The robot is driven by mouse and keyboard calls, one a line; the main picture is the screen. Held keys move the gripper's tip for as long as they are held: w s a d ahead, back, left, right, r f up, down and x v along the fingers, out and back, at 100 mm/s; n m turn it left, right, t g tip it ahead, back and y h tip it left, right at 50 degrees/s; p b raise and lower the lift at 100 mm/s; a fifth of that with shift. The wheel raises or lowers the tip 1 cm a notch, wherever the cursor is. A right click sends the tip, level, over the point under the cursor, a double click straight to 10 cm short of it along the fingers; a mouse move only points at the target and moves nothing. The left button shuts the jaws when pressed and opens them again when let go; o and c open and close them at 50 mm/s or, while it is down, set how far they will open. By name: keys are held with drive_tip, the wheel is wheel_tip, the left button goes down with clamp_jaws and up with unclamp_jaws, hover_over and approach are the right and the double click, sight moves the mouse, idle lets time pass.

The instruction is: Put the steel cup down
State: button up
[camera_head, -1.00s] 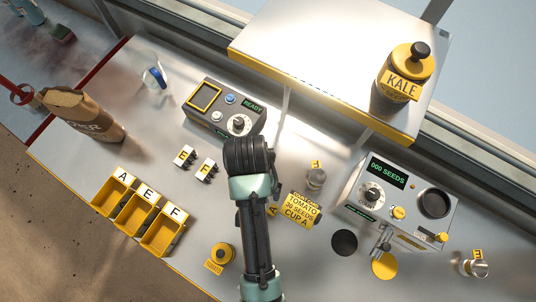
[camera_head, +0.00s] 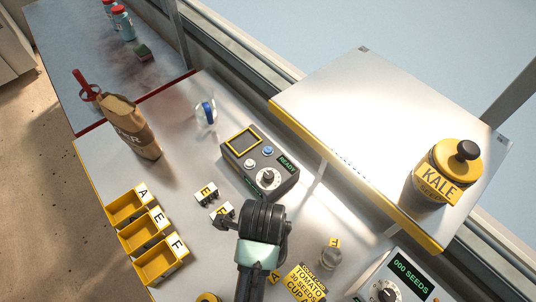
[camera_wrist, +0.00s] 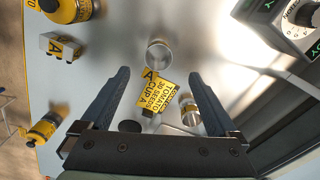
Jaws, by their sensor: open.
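A steel cup (camera_wrist: 159,54) stands upright in the wrist view, beyond the tips of my gripper (camera_wrist: 160,82) and about midway between them. The fingers are wide apart and touch nothing. A yellow card reading TOMATO, 30 SEEDS, CUP A (camera_wrist: 155,97) lies just nearer than this cup; the card also shows in the head view (camera_head: 304,283). A second steel cup with a yellow tag (camera_wrist: 188,110) is near the right finger.
A control box reading READY (camera_head: 262,168) stands behind my arm, with small lettered blocks (camera_head: 206,193) to its left. Yellow bins A, E and F (camera_head: 160,264) are at left. A raised shelf (camera_head: 370,120) carries a KALE jar (camera_head: 432,190). The seed counter (camera_head: 400,275) is at lower right.

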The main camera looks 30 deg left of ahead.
wheel_tip(320, 180, down, 4)
drive_tip(key=shift+f, duration=0.15)
drive_tip(key=shift+s+d+f+p, duration=0.1)
drive_tip(key=shift+d+f+p, duration=0.1)
drive_tip(key=shift+f, duration=1.1)
drive_tip(key=shift+s+d+f+p, duration=0.1)
drive_tip(key=shift+f+p, duration=0.05)
drive_tip(key=shift+f, duration=1.1)
drive_tip(key=shift+w, duration=0.1)
clamp_jaws()
